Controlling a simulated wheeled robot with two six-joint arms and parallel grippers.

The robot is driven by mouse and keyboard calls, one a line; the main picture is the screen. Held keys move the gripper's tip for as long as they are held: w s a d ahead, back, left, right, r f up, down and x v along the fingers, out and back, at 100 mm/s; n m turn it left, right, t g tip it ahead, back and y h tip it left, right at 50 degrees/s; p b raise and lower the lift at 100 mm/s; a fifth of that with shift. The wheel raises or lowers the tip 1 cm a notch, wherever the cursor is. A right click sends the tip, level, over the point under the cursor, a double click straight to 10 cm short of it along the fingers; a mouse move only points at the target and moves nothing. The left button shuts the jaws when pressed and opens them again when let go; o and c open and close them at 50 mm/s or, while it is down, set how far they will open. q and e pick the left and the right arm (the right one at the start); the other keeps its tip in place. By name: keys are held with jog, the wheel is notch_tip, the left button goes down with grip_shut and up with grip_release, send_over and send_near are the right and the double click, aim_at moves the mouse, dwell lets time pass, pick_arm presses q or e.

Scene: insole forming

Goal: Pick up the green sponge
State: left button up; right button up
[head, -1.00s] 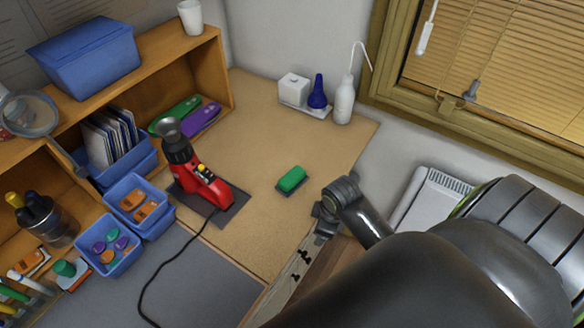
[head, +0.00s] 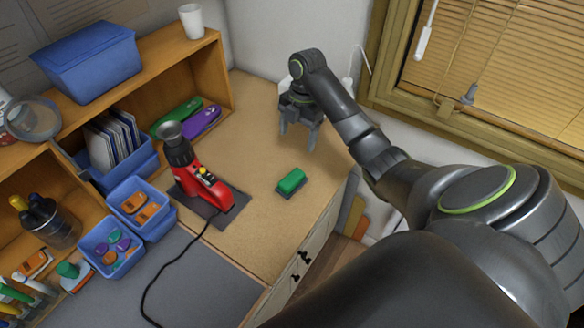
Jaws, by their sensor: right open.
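The green sponge (head: 291,180) lies on a thin dark pad on the tan worktop, near its right edge, right of the red heat tool. My right gripper (head: 298,142) hangs above the worktop, behind the sponge in the head view, fingers pointing down. Its two fingers are spread apart with nothing between them. It is apart from the sponge. My left gripper is not in view.
A red heat tool (head: 203,183) stands on a grey mat with its black cord running forward. A wooden shelf (head: 219,70) with blue bins (head: 135,203) is on the left. The worktop around the sponge is clear.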

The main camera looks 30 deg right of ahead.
jog(key=b, duration=0.9)
send_over(292, 178)
jog(key=f, duration=0.7)
jog(key=d+f, duration=0.1)
jog(key=f, duration=0.3)
jog(key=shift+w+f, duration=0.1)
jog(key=shift+w, duration=0.3)
jog(key=shift+a+f, duration=0.1)
jog(key=shift+f, duration=0.15)
jog(key=shift+s+f+p, duration=0.1)
jog(key=shift+f+p, duration=0.1)
jog(key=shift+p, duration=0.15)
jog(key=f, duration=0.1)
jog(key=f+p, duration=0.1)
jog(key=f, duration=0.1)
jog(key=shift+s+a+f+p, duration=0.25)
jog(key=shift+s+a+p, duration=0.05)
jog(key=shift+a, duration=0.05)
jog(key=shift+f, duration=0.55)
jog(key=c, duration=1)
notch_tip(292, 178, up, 5)
jog(key=shift+w+f+b, duration=0.1)
jog(key=shift+f+b, duration=0.1)
jog(key=shift+b, duration=0.4)
jog(key=shift+c, duration=0.2)
notch_tip(292, 178, up, 4)
jog(key=shift+r+p, duration=0.1)
jog(key=shift+p, duration=1.05)
jog(key=shift+r+p, duration=0.65)
jog(key=shift+p, duration=0.1)
